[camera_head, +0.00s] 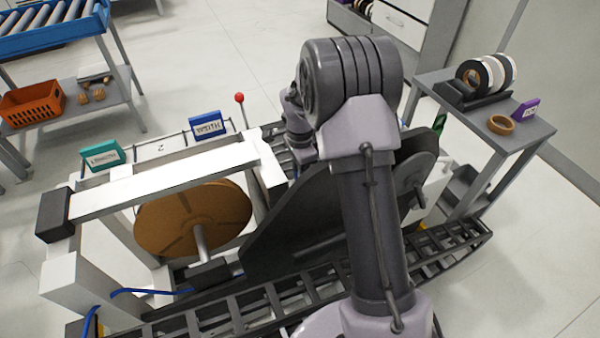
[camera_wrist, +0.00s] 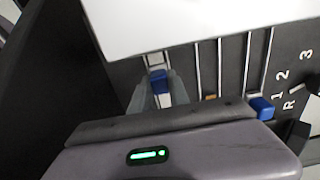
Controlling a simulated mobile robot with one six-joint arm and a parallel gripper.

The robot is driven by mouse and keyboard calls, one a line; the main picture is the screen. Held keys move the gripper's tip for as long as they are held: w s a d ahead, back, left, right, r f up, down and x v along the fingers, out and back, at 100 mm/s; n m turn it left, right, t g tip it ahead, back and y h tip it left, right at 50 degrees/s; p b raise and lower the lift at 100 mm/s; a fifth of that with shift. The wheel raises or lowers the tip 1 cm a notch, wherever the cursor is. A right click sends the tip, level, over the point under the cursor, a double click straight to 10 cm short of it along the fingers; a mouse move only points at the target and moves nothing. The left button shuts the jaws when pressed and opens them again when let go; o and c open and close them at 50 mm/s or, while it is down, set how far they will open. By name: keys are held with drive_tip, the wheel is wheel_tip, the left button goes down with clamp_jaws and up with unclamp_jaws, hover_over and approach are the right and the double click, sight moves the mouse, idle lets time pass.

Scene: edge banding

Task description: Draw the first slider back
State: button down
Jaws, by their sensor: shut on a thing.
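In the wrist view a blue slider knob (camera_wrist: 160,82) sits in the leftmost slot of a dark panel (camera_wrist: 291,62). My gripper (camera_wrist: 161,88) is shut on this knob, with one grey finger on each side. A second blue knob (camera_wrist: 262,107) is at the near end of the slots further right. A small orange piece (camera_wrist: 210,97) shows between them, partly hidden by my gripper body. In the head view my arm and the machine hide the fingertips and the sliders.
A white plate covers the far ends of the slots. The panel carries the marks 1, 2, 3 and R. In the head view a brown reel (camera_head: 193,218) hangs under a white beam (camera_head: 165,178). A red-tipped lever (camera_head: 239,98) stands behind. A side table (camera_head: 465,122) holds tape rolls.

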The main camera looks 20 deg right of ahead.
idle(0.7)
drive_tip(key=d+p, duration=0.2)
drive_tip(key=d, duration=0.7)
drive_tip(key=shift+d, duration=0.15)
drive_tip(key=c, duration=1.2)
unclamp_jaws()
drive_tip(key=shift+d, duration=0.2)
drive_tip(key=shift+c, duration=0.2)
drive_tip(key=shift+a, duration=0.1)
wheel_tip(320, 180, up, 18)
drive_tip(key=p, duration=0.6)
drive_tip(key=shift+f, duration=0.25)
